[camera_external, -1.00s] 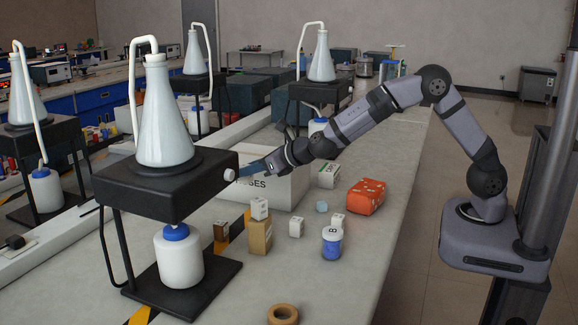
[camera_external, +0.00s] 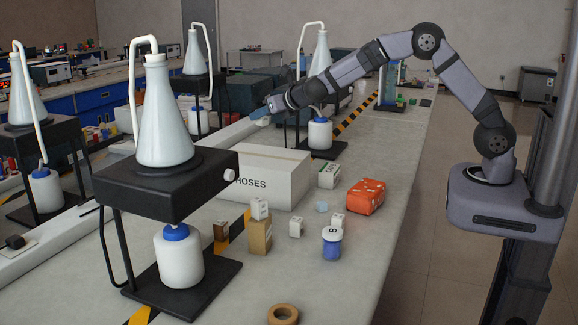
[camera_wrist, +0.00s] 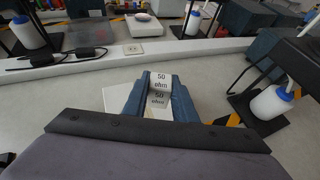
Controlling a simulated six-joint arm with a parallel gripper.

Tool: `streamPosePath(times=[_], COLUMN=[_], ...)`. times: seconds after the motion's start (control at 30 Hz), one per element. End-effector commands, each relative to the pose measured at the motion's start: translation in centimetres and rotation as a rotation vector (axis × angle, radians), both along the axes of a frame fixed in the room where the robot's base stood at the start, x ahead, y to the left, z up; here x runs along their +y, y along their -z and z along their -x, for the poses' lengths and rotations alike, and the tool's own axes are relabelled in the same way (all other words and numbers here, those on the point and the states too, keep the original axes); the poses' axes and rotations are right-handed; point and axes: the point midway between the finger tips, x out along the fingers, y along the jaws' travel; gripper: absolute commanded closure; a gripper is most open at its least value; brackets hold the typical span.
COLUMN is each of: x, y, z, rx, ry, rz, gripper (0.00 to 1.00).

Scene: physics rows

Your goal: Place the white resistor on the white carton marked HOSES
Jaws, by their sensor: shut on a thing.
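The white carton marked HOSES (camera_external: 268,186) stands on the bench behind the small boxes. My gripper (camera_external: 262,112) is raised above the bench, above and beyond the carton's far side in the external view. In the wrist view my gripper's two blue fingers (camera_wrist: 159,92) are shut on a small white block marked "50 ohm" (camera_wrist: 160,80), the white resistor. It is too small to read in the external view. A pale flat surface (camera_wrist: 115,98), perhaps the carton, shows left of the fingers in the wrist view, partly hidden by them.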

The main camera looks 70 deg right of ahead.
Motion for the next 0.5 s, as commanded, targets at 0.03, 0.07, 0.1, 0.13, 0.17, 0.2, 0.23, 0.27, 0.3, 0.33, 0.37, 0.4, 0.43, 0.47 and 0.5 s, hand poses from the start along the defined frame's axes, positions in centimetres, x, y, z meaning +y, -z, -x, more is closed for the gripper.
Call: streamPosePath(times=[0.03, 0.07, 0.1, 0.13, 0.17, 0.2, 0.23, 0.27, 0.3, 0.33, 0.37, 0.4, 0.43, 0.47, 0.5], x=[0.0, 0.0, 0.0, 0.0, 0.0, 0.0, 0.0, 0.1, 0.1, 0.1, 0.1, 0.1, 0.1, 0.1, 0.1], y=[0.1, 0.2, 0.5, 0.9, 1.2, 1.8, 2.3, 2.8, 3.4, 3.9, 4.4, 4.9, 5.2, 5.5, 5.8], z=[0.0, 0.0, 0.0, 0.0, 0.0, 0.0, 0.0, 0.0, 0.0, 0.0, 0.0, 0.0, 0.0, 0.0, 0.0], rx=[0.000, 0.000, 0.001, 0.002, 0.003, 0.003, 0.003, 0.004, 0.004, 0.003, 0.003, 0.003, 0.003, 0.002, 0.002], ry=[-0.003, -0.003, -0.003, -0.002, -0.002, -0.002, -0.003, -0.004, -0.003, -0.004, -0.003, -0.003, -0.004, -0.004, -0.003], rz=[0.001, 0.001, 0.000, 0.000, 0.001, 0.001, 0.002, 0.001, 0.002, 0.002, 0.001, 0.001, 0.001, 0.000, 0.001], gripper=[0.97, 0.97, 0.97, 0.97, 0.97, 0.97, 0.97, 0.97, 0.97, 0.97, 0.97, 0.97, 0.97, 0.97, 0.97])
